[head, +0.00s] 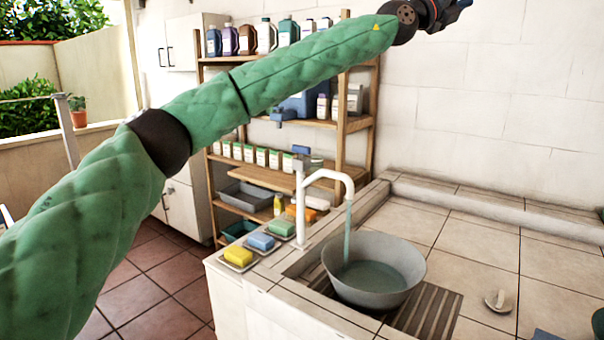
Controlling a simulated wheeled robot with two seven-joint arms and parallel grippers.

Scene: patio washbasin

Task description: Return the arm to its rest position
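My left arm (200,115) is green and padded. It reaches from the lower left up across the view to the top edge, in front of the shelves. Its dark wrist (405,16) shows at the top, with a bit of blue at the frame edge. The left gripper's fingers are outside the frame, so I cannot see whether they hold anything. My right gripper is not in view. A small green piece at the lower right edge may be part of my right arm.
A grey basin (374,270) with water stands on a slatted rack (428,312) under a white tap (325,178), which runs. Yellow, blue and green sponges (238,256) lie left. A small white dish (498,301) lies right. Wooden shelves (343,160) with bottles stand behind. The tiled counter's right is mostly clear.

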